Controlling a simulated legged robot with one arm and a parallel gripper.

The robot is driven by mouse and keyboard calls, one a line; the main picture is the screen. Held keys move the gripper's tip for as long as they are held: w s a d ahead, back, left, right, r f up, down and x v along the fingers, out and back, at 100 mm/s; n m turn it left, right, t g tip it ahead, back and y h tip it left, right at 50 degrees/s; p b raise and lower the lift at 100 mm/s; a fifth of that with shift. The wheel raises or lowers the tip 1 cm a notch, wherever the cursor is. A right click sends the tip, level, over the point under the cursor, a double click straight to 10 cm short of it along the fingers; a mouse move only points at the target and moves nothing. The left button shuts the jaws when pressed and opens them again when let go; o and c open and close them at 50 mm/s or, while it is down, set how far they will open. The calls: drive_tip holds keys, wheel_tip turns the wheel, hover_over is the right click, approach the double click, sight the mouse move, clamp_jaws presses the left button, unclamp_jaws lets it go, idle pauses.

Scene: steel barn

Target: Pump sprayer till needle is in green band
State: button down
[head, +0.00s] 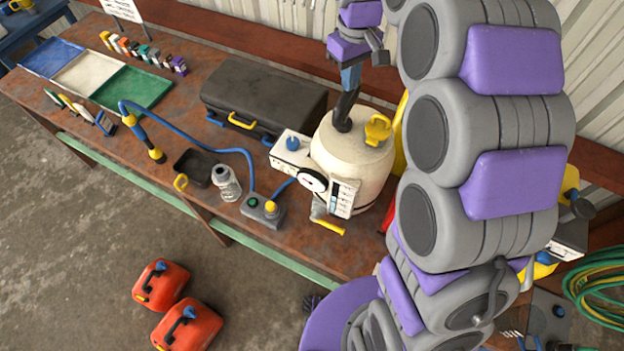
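The sprayer is a cream tank (350,170) standing upright on the brown bench. A yellow handle (377,129) is on its top. A round white gauge (312,181) sits on its front left side; its needle and any green band are too small to read. A white panel with small labels (344,198) is beside the gauge. My gripper (344,120) points down at the tank's top, left of the yellow handle. Its dark tip reaches the top or hangs just over it. Whether it touches or holds anything there I cannot tell.
A black case (262,98) lies behind and left of the tank. A clear jar (227,183) and a black bin (196,166) are nearby. Two red cans (187,327) stand on the floor.

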drive_tip(key=shift+f+b, duration=0.5)
drive_tip(key=shift+f, duration=1.1)
drive_tip(key=shift+r, duration=0.2)
drive_tip(key=shift+r+p, duration=1.35)
drive_tip(key=shift+r, duration=2.25)
drive_tip(key=shift+f, duration=0.15)
drive_tip(key=shift+f+b, duration=1.4)
drive_tip(key=shift+f, duration=2.2)
drive_tip(key=shift+r+p, duration=1.35)
drive_tip(key=shift+r, duration=2.45)
